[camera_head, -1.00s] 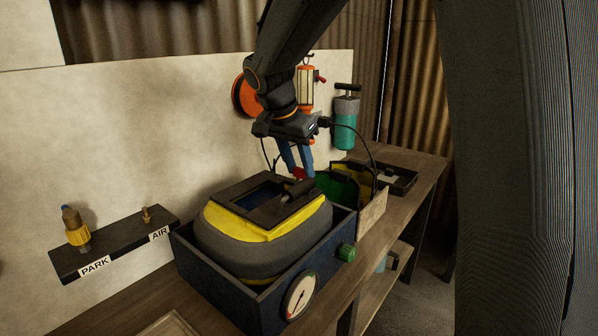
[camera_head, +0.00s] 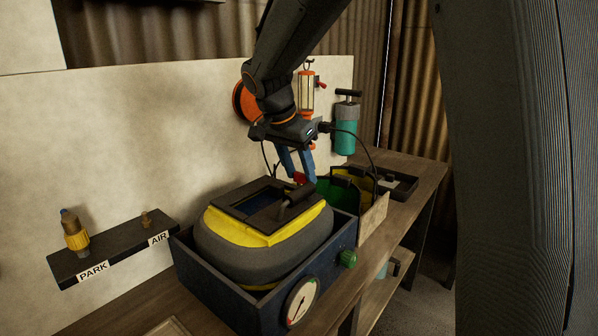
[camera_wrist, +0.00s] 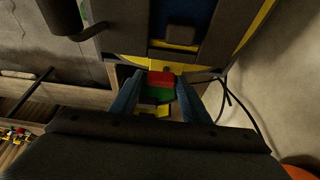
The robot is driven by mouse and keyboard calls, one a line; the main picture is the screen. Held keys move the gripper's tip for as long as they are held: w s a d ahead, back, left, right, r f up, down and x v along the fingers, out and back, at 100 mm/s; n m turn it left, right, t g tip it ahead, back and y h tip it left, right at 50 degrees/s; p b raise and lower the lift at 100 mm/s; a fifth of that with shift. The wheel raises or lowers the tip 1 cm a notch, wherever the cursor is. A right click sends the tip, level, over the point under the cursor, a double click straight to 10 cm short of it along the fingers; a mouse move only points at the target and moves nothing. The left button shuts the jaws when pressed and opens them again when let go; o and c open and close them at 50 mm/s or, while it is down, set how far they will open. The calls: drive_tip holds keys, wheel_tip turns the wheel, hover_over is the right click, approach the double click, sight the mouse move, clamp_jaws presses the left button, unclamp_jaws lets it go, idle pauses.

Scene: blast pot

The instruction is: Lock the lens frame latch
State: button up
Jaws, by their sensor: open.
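The helmet (camera_head: 245,255), grey with a yellow band, sits in a dark blue box (camera_head: 215,300). Its black lens frame (camera_head: 235,199) lies on top around a dark blue window (camera_head: 259,204). A dark cylindrical grip (camera_head: 296,197) stands up on the frame's right side. My gripper (camera_head: 300,178) is open, its blue fingers pointing down at the frame's far right edge. A small red piece shows by the fingertips; in the wrist view this red piece (camera_wrist: 160,79) lies between the fingers, with green and yellow beyond it. I cannot tell whether the fingers touch it, or the latch's state.
A pressure gauge (camera_head: 302,301) and green knob (camera_head: 348,258) are on the box's front. Right of it are a bin with green and yellow panels (camera_head: 343,190) and a black tray (camera_head: 397,185). A PARK/AIR shelf (camera_head: 112,250) is at left. A teal pump (camera_head: 346,138) hangs behind.

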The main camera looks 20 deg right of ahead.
drive_tip(key=b+v, duration=0.1)
drive_tip(key=v, duration=0.6)
drive_tip(key=shift+s+a+r, duration=0.15)
drive_tip(key=shift+a+r, duration=0.05)
drive_tip(key=shift+r, duration=0.15)
